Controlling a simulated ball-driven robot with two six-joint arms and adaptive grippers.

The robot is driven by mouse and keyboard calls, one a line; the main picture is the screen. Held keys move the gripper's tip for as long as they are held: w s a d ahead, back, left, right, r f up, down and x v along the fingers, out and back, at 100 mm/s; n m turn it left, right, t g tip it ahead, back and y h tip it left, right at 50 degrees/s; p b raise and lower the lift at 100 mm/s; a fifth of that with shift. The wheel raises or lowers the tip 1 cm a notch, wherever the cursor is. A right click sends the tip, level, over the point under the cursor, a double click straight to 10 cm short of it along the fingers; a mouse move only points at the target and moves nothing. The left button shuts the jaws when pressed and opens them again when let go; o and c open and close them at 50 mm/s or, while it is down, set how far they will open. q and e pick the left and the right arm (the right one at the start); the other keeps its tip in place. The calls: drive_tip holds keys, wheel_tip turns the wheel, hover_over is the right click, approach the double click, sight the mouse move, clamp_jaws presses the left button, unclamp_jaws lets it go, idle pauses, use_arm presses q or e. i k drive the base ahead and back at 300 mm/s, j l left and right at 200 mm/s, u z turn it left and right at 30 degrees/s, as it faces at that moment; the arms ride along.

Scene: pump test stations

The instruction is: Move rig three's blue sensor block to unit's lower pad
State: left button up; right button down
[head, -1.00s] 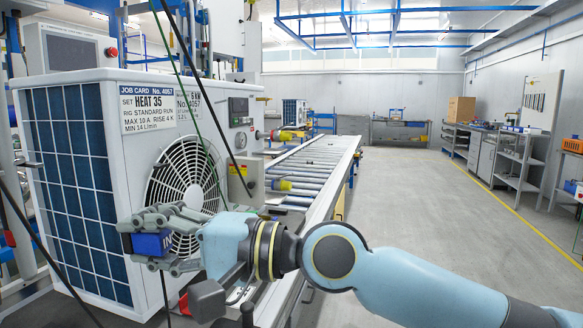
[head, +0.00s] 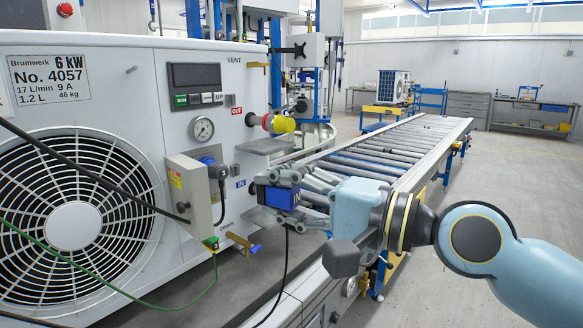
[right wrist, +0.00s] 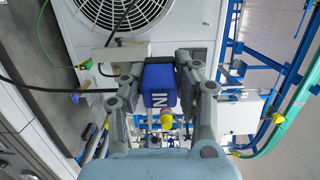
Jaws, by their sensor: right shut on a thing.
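My right gripper (head: 277,187) is shut on the blue sensor block (head: 282,198), beside the right part of the front of the white unit (head: 150,130) marked No. 4057. The block also shows between the fingers in the right wrist view (right wrist: 160,84), with white letters "IN" on it. The lower pad (head: 262,219) is a small grey ledge below the blue IN label; the fingers and block partly cover its right end. I cannot tell whether the block touches it. A similar upper pad (head: 265,146) sits below the red OUT label. My left gripper is not in view.
A yellow-and-red fitting (head: 277,123) sticks out above the upper pad. A grey box (head: 190,187) with a blue plug and a black cable is left of the gripper. A green wire (head: 120,292) and dark cables cross the front. A roller conveyor (head: 390,150) runs behind.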

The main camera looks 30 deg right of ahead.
sight(234, 169)
drive_tip(key=i+l, duration=0.8)
drive_tip(key=i, duration=0.15)
